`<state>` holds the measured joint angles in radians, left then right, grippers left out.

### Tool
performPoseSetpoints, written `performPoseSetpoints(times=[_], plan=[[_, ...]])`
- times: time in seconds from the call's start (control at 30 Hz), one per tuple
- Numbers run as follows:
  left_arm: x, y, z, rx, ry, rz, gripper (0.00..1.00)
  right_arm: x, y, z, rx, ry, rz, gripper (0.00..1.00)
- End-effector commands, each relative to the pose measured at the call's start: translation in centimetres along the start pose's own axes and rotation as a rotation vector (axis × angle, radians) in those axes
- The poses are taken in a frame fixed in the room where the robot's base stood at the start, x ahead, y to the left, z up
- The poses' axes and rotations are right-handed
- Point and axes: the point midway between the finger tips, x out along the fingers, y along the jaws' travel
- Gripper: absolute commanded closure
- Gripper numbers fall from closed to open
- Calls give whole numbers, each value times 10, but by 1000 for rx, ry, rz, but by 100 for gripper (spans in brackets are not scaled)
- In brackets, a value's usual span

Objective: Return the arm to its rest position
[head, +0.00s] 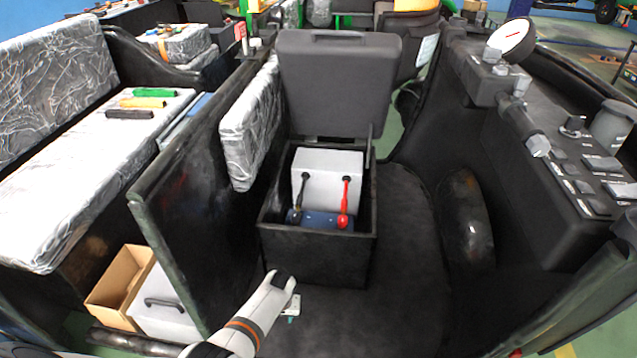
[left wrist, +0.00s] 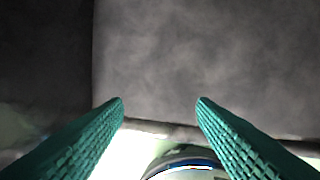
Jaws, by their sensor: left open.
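My left arm, white with a dark and orange band, comes in from the bottom left of the head view. Its gripper (head: 291,317) is mostly hidden behind the wrist, with only a bit of teal showing over the dark floor. In the left wrist view the two teal ribbed fingers of my left gripper (left wrist: 160,102) stand wide apart with nothing between them. A grey surface fills the view beyond them. My right arm and gripper are not in view.
A black box (head: 315,252) with a raised lid (head: 338,82) stands ahead, holding a grey block (head: 327,178) with black and red handles. A dark panel (head: 195,205) rises left of my arm. A cardboard box (head: 120,283) lies beyond it. Dark floor (head: 400,300) is clear to the right.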

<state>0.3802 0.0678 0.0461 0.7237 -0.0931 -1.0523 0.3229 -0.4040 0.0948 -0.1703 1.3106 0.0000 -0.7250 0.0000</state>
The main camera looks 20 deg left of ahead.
Motion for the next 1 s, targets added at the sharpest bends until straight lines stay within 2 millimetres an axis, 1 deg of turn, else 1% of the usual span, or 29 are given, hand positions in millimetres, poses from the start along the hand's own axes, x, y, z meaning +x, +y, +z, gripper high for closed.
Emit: performPoseSetpoints(times=[0.1, 0.17, 0.27, 0.37, 0.4, 0.47, 0.5, 0.57, 0.6, 0.67, 0.7, 0.8, 0.83, 0.9, 1.0], plan=[[1, 0, -2, 2, 1, 0, 48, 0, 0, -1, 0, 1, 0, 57], [5, 2, -10, 15, 3, 2, 48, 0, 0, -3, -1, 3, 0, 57], [21, 7, -44, 67, 4, 1, 48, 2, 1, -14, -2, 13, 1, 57], [44, 17, -103, 160, 2, -6, 48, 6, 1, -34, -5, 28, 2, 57], [53, 22, -132, 203, -1, -13, 48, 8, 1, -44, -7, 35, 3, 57], [64, 29, -177, 268, -6, -26, 48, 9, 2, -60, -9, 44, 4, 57], [69, 34, -207, 309, -8, -37, 48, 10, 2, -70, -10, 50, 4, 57], [74, 42, -250, 366, -11, -54, 48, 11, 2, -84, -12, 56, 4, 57], [75, 46, -278, 402, -14, -66, 48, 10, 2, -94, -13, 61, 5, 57], [75, 53, -315, 447, -18, -84, 48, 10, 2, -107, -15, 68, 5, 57], [74, 57, -337, 472, -20, -95, 48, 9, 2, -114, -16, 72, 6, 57], [70, 64, -377, 519, -28, -119, 48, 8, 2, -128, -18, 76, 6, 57], [69, 65, -386, 529, -29, -124, 48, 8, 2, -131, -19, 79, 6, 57], [67, 68, -400, 545, -33, -133, 48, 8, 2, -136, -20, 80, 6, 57], [67, 69, -408, 556, -36, -138, 48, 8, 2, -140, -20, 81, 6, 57]])
